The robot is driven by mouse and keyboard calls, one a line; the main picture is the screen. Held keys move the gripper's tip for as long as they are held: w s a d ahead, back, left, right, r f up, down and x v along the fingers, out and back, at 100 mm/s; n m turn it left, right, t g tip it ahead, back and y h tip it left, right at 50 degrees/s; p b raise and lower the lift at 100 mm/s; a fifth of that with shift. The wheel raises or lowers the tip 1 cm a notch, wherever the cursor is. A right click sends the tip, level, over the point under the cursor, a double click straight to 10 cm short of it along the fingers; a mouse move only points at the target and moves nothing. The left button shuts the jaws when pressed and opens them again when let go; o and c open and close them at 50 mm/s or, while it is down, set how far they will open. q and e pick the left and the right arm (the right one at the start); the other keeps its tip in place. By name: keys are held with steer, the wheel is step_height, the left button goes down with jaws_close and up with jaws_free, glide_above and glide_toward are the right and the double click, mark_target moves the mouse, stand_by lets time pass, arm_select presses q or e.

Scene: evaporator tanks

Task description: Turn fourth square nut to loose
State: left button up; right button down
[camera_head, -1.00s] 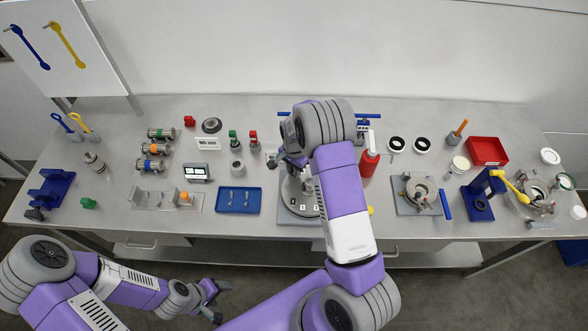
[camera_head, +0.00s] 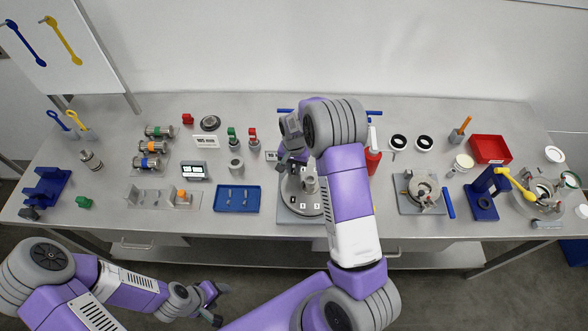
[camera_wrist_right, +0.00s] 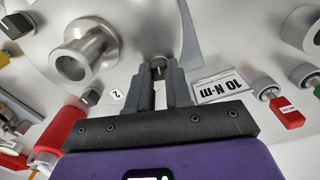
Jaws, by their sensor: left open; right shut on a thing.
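A round grey plate (camera_head: 296,212) with a central pipe stub and small numbered labels lies on the bench in front of me. In the right wrist view, the plate (camera_wrist_right: 130,20) shows its flanged stub (camera_wrist_right: 85,55) and dark square nuts near the rim, one of them (camera_wrist_right: 92,97) left of a "2" label (camera_wrist_right: 116,95). My right gripper (camera_head: 283,163) is at the plate's far left edge. In the wrist view its fingers (camera_wrist_right: 160,72) are shut on a small metal square nut (camera_wrist_right: 158,65), mostly hidden between them; its number cannot be read. My left gripper (camera_head: 216,303) is open and empty in front of the bench.
A red bottle (camera_head: 373,161) stands right of the plate, partly behind my right arm. A blue tray (camera_head: 238,208) lies to the left. A clamp fixture (camera_head: 408,208) stands to the right.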

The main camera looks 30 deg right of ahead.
mark_target(294, 170)
steer(key=shift+n+b, duration=0.45)
steer(key=shift+n, duration=0.75)
steer(key=c, duration=1)
jaws_free()
steer(key=shift+c, duration=0.2)
steer(key=shift+r, duration=0.1)
step_height(294, 170, up, 8)
steer(key=shift+f, duration=0.25)
